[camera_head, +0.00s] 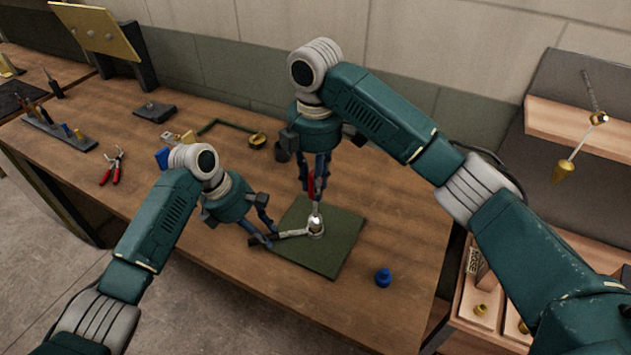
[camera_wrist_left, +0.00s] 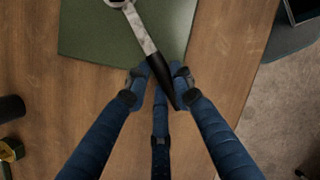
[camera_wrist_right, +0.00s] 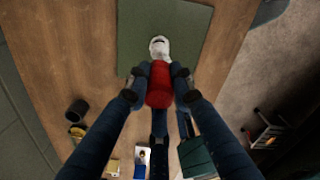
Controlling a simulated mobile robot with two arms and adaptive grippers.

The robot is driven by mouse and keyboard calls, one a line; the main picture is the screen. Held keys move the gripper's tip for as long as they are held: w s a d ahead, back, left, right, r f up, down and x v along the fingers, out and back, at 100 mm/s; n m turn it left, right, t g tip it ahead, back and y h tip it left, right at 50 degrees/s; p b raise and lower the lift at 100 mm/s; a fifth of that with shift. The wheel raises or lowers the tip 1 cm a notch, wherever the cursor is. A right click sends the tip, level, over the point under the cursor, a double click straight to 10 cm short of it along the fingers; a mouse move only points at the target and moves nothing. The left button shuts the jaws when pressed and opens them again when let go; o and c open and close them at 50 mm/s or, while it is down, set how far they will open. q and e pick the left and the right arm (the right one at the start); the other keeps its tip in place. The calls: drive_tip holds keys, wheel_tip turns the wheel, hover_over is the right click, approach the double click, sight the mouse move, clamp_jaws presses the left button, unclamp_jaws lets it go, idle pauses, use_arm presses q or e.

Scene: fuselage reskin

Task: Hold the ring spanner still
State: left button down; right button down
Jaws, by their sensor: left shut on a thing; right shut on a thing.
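The ring spanner has a pale metal shaft (camera_wrist_left: 143,36) and a black handle (camera_wrist_left: 160,76). My left gripper (camera_head: 270,239) is shut on the handle at the mat's left edge. In the head view the spanner's ring end reaches a shiny metal piece (camera_head: 316,228) on the green mat (camera_head: 341,242); I cannot tell whether it is around it or beside it. My right gripper (camera_head: 314,188) is above that piece, pointing down, shut on a red cylindrical handle (camera_wrist_right: 160,85). That handle stands roughly upright over the metal piece, and its lower end is hard to make out.
A blue cap-like part (camera_head: 383,278) stands right of the mat. Red pliers (camera_head: 112,167) lie at the left. A dark cup (camera_head: 282,151) and a green angled bar (camera_head: 222,124) are behind. The wooden table (camera_head: 200,265) is clear at the front left.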

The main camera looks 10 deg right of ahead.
drive_tip(key=shift+f, duration=0.85)
drive_tip(key=m, duration=0.6)
drive_tip(key=shift+a, duration=0.1)
drive_tip(key=m, duration=1.8)
drive_tip(key=shift+w, duration=0.1)
drive_tip(key=shift+n, duration=0.4)
